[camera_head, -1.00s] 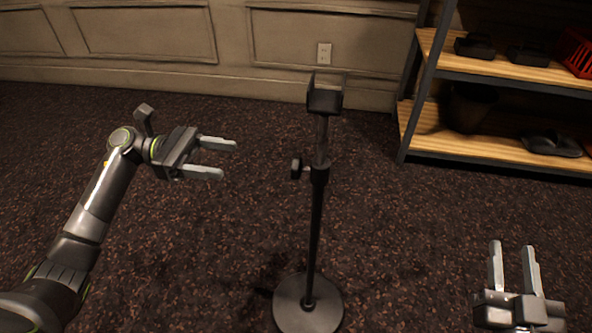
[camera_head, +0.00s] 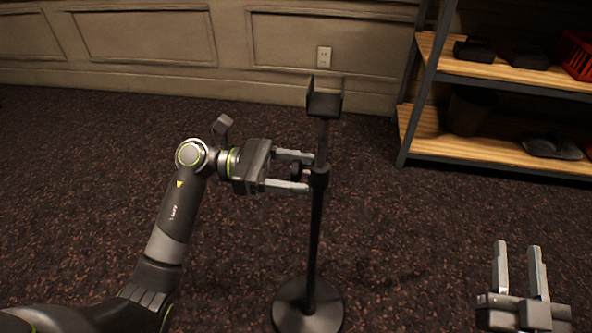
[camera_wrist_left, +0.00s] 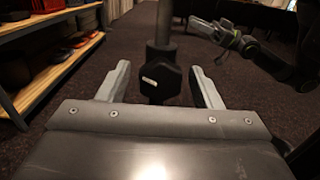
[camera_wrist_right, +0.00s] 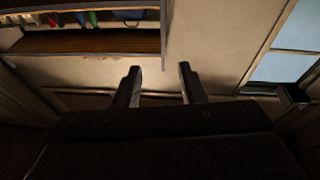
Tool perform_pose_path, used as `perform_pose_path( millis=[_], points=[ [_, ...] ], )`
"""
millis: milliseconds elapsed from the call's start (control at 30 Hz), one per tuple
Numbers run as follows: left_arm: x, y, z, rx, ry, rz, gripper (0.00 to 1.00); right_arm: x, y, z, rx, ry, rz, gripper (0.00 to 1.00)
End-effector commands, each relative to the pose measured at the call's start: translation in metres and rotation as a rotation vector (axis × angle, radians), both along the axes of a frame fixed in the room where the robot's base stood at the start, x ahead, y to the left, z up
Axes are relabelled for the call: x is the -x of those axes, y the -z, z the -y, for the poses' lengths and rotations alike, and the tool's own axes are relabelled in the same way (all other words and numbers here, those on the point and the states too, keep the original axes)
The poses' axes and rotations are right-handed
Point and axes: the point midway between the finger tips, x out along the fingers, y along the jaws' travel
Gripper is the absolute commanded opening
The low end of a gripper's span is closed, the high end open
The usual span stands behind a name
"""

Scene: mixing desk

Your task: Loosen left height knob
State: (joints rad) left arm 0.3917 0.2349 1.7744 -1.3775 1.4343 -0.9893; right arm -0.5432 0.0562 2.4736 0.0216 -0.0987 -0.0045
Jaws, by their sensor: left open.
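A black stand has an upright pole (camera_head: 314,235), a round base (camera_head: 290,310) and a cradle (camera_head: 324,103) on top. Its black height knob (camera_head: 296,170) sticks out to the left of the pole's collar. My left gripper (camera_head: 300,172) is open, with one finger on either side of the knob and the tips close to the pole. In the left wrist view the knob (camera_wrist_left: 160,82) sits between the open fingers, with a gap visible on each side. My right gripper (camera_head: 516,255) is open and empty at the lower right, away from the stand.
A shelf rack (camera_head: 480,75) with wooden boards stands at the back right and holds dark items and a red crate (camera_head: 577,52). A panelled wall (camera_head: 150,40) runs behind. The dark carpet (camera_head: 420,230) around the stand is clear.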

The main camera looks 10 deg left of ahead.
Motion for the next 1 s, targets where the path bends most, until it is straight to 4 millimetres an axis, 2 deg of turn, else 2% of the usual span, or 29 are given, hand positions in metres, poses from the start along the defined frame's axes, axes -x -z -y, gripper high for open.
perform_pose_path(
  millis=[300,633,767,833,1000],
  points=[
    [0.0,0.0,0.002,0.0,0.0,0.0,0.58,-0.001,-0.003,-0.001,0.001,-0.002,0.013,0.36],
    [0.0,0.0,0.001,0.0,0.0,0.0,0.15,-0.001,-0.003,-0.001,0.001,-0.002,0.011,0.36],
    [0.0,-0.001,0.001,0.0,0.0,-0.021,0.14,-0.002,-0.002,0.0,-0.001,-0.003,0.001,0.36],
    [0.0,-0.001,0.001,0.0,0.0,-0.057,0.14,-0.001,0.01,0.001,-0.011,0.002,-0.059,0.36],
    [0.0,0.0,0.001,0.0,0.0,-0.121,0.14,-0.002,0.022,0.002,-0.028,0.002,-0.12,0.36]
  ],
)
